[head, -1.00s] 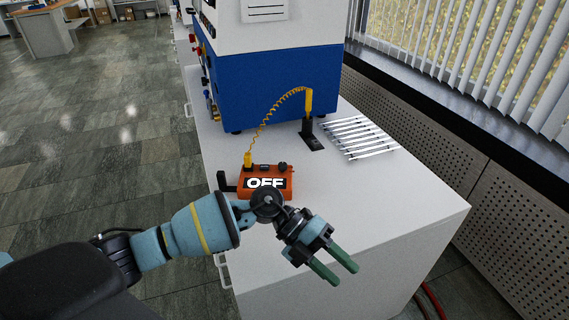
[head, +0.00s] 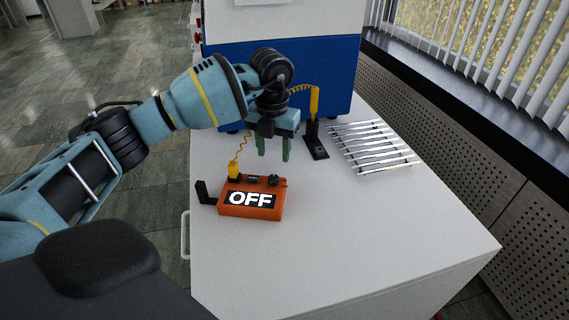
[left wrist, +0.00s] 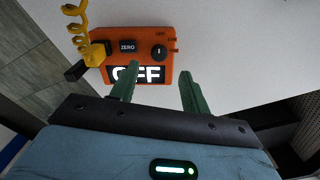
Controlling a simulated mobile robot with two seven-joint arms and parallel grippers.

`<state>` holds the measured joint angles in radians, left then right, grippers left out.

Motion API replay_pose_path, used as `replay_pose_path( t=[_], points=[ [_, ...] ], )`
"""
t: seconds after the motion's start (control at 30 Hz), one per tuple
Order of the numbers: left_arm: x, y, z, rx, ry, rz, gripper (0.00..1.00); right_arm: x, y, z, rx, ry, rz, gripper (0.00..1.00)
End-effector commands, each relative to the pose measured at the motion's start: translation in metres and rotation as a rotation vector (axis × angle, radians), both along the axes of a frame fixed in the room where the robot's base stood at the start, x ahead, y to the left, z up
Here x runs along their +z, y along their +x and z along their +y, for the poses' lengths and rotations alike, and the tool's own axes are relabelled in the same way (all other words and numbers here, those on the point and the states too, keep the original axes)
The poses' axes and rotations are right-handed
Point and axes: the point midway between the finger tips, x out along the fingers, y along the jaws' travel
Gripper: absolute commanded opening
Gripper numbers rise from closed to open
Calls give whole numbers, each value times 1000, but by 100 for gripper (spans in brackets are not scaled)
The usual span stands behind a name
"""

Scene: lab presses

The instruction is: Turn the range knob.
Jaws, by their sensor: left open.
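The orange meter (head: 233,210) stands on the white bench top, its display reading OFF. Its small black range knob (head: 273,180) is on the top face, right of a dark button. In the left wrist view the knob (left wrist: 159,50) has a light pointer mark and sits right of the button marked ZERO (left wrist: 127,46). My left gripper (head: 274,158) is open and empty, fingers pointing down, above and behind the meter and apart from it. In the left wrist view its green fingers partly cover the meter's display. My right gripper is not in view.
A yellow coiled cable (head: 242,145) runs from the meter's plug to a yellow probe (head: 314,101) upright in a black stand (head: 318,148). Metal rods (head: 372,148) lie to the right. A blue and white machine (head: 335,65) stands behind. The bench's front right (head: 370,230) is clear.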

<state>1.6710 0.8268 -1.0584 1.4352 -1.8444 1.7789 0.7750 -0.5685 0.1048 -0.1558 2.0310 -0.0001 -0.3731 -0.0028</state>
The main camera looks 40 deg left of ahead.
Motion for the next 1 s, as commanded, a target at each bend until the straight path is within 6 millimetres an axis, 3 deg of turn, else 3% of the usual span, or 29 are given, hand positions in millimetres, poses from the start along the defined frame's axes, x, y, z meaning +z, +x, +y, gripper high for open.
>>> replay_pose_path(
  t=[0.3,0.7,1.0],
  points=[
    [-12,0,0,1,0,2,47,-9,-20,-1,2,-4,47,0],
    [-67,-1,0,0,-1,2,47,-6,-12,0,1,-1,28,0],
    [-79,0,0,0,-1,1,47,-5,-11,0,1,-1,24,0]
  ],
)
